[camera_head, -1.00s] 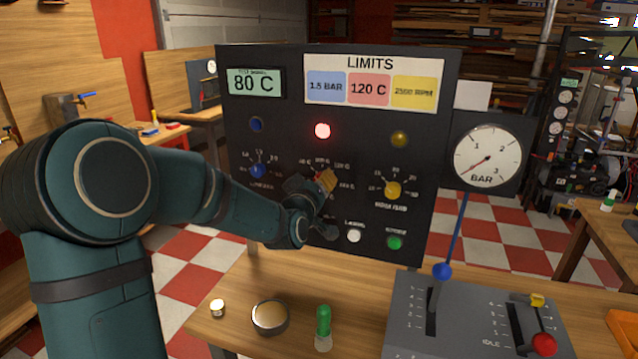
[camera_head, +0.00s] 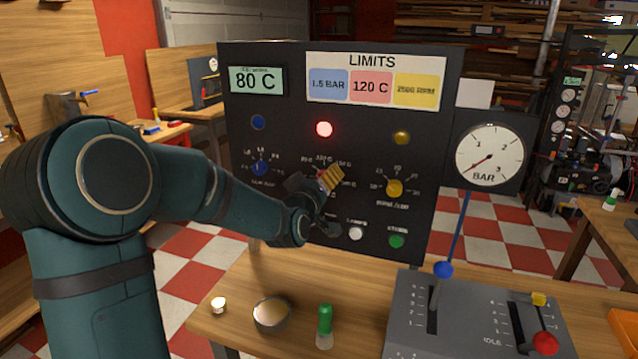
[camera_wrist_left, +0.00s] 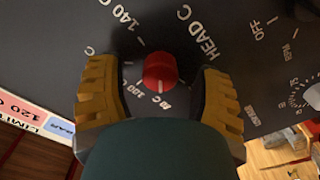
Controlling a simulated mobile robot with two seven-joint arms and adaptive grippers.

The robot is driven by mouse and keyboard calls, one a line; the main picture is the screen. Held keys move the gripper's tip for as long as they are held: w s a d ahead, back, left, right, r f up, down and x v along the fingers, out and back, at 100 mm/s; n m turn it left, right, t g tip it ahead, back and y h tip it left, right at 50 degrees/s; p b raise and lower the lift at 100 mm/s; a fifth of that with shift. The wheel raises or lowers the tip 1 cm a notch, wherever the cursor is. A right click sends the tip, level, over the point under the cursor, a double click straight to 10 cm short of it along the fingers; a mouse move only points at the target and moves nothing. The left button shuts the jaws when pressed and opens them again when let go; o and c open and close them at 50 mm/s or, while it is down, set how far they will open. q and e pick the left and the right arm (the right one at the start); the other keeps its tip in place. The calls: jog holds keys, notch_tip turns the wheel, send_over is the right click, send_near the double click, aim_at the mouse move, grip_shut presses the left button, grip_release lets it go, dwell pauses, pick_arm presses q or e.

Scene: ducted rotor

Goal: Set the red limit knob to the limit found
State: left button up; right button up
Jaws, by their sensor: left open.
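The red limit knob (camera_wrist_left: 160,72) sits on the dark panel. In the left wrist view its white pointer line faces the bottom of the picture, near a label that seems to read 100 C. My left gripper (camera_wrist_left: 160,100) is open, with one yellow-padded finger on each side of the knob and small gaps between. In the head view the gripper (camera_head: 322,186) mostly hides the knob. The LIMITS plate (camera_head: 371,88) reads 120 C on its red field. The display (camera_head: 257,80) reads 80 C. My right gripper is not in view.
A red lamp (camera_head: 324,129) is lit above the knob. A blue knob (camera_head: 260,168) and a yellow knob (camera_head: 394,188) flank it. White (camera_head: 356,234) and green (camera_head: 397,241) buttons sit below right. The lever box (camera_head: 440,310) and BAR gauge (camera_head: 489,155) stand at right.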

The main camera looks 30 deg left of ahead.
pick_arm(q)
jog(key=v, duration=1.2)
jog(key=shift+f, duration=0.1)
